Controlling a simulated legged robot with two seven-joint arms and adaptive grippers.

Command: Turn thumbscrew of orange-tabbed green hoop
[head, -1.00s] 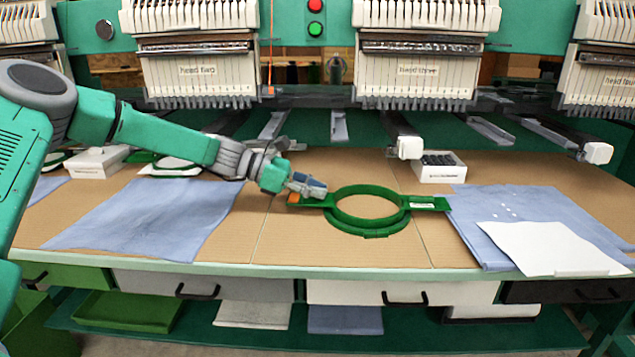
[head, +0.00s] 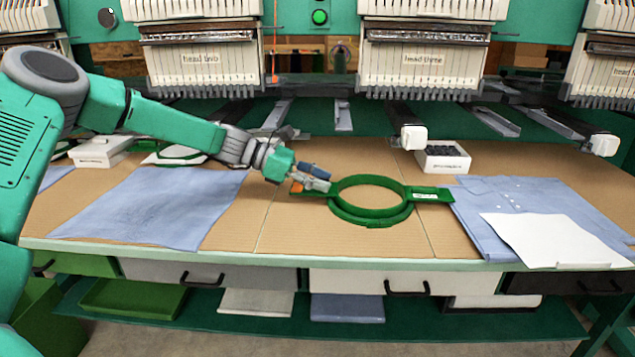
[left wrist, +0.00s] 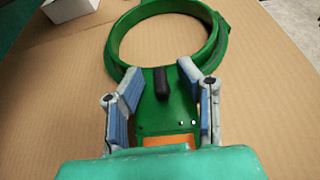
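The green hoop (head: 335,203) lies flat on the cardboard-covered table, with an orange tab (head: 296,187) at its left end. In the left wrist view the hoop's ring (left wrist: 124,62) is at the top and the orange tab (left wrist: 165,143) is near my gripper's base. A dark upright piece, apparently the thumbscrew (left wrist: 161,82), stands on the arm by the ring. My left gripper (head: 319,180) is over the tabbed arm. In the wrist view its blue-padded fingers (left wrist: 163,88) are apart on either side of the dark piece, with gaps at both sides. My right gripper is not in view.
A blue cloth (head: 150,207) lies to the left. Another blue cloth (head: 475,228) with white paper (head: 553,239) lies to the right. A small white box (head: 442,158) stands behind the hoop. Embroidery heads (head: 421,60) hang above the back of the table.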

